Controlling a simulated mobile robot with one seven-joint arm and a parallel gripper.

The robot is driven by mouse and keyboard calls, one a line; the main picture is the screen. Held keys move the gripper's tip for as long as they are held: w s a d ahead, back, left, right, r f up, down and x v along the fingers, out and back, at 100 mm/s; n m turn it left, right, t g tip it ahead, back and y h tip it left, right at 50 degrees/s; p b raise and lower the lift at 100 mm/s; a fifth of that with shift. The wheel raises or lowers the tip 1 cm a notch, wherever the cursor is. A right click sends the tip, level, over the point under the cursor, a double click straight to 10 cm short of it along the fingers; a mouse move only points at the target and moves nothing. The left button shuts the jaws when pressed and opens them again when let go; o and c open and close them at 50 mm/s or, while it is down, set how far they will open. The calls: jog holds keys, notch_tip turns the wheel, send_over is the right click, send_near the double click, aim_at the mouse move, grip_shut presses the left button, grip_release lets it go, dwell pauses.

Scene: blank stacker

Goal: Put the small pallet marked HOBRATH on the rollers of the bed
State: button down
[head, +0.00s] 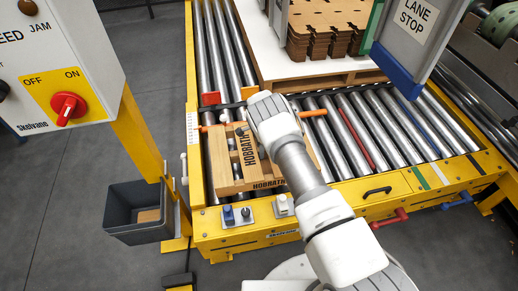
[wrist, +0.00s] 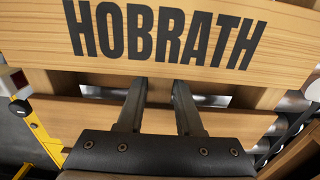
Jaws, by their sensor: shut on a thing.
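The small wooden pallet (head: 226,172), marked HOBRATH, is at the left end of the roller bed (head: 195,215). Its boards lie over the metal rollers (head: 348,128), and I cannot tell whether it rests on them or hangs just above. In the wrist view the HOBRATH board of the pallet (wrist: 285,45) fills the top. My gripper (wrist: 159,84) is shut on the pallet, its two fingers apart and reaching in at the board. In the head view my wrist hides the fingers and part of the pallet.
A larger pallet (head: 352,78) with a white sheet and stacked brown cut blanks (head: 325,30) stands behind. A LANE STOP sign (head: 412,30) hangs at the upper right. A control box (head: 55,70) and a grey bin (head: 130,212) stand left.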

jog(key=shift+w+f, duration=0.15)
jog(key=shift+f, duration=0.75)
jog(key=shift+f, duration=0.1)
jog(key=c, duration=0.6)
grip_release()
jog(key=shift+f, duration=0.15)
jog(key=shift+o, duration=0.2)
